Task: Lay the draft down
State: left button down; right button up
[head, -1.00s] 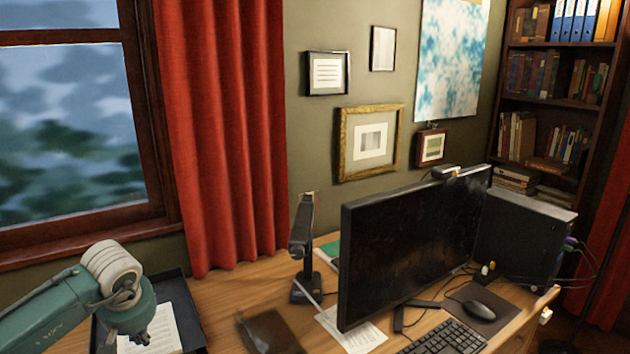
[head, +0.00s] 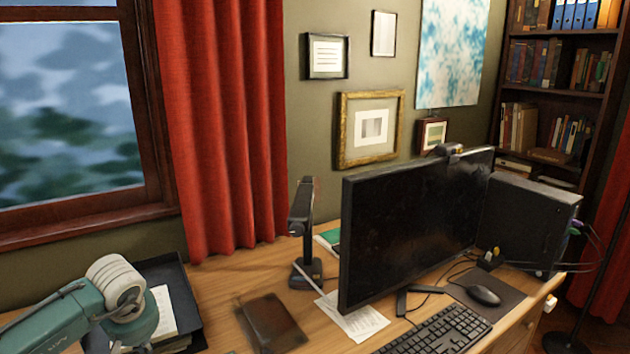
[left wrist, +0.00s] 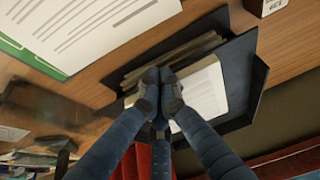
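A black document tray (head: 190,290) stands on the desk at the lower left, with white printed pages (head: 165,312) in it. My left gripper (left wrist: 160,82) is over the tray; its fingertips are together at the near edge of the white page (left wrist: 207,92) in the left wrist view. I cannot tell whether a sheet is pinched between them. In the head view the left gripper's tips are hidden by my wrist. A dark document camera (head: 303,235) stands upright on the desk, a printed sheet (head: 352,318) beside it. My right gripper is not in view.
A brown notebook (head: 270,322) lies between tray and document camera. The monitor (head: 410,230) and keyboard (head: 440,330) fill the right side. A printed page with a green border (left wrist: 85,30) is close in the left wrist view. Bare desk (head: 225,300) shows beside the tray.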

pick_arm(q)
jog(key=shift+w+a+b, duration=0.2)
jog(key=shift+w+a, duration=0.35)
jog(key=shift+w, duration=0.3)
jog(key=shift+w+a+b, duration=0.2)
jog(key=shift+w+a, duration=0.35)
jog(key=shift+w, duration=0.35)
jog(key=shift+w+a+b, duration=0.2)
jog(key=shift+w+a, duration=0.35)
jog(key=shift+w, duration=0.3)
jog(key=shift+w+a+r+p+v, duration=0.1)
jog(key=shift+w+p+v, duration=0.1)
jog(key=shift+p+v, duration=0.75)
jog(key=shift+w+a+r+p+v, duration=0.15)
jog(key=shift+p+v, duration=0.55)
jog(key=shift+v, duration=0.4)
jog(key=shift+w+a+p+v, duration=0.1)
jog(key=shift+w+p+v, duration=0.1)
jog(key=shift+p+v, duration=0.75)
jog(key=shift+s+d, duration=0.1)
jog(key=shift+d, duration=0.05)
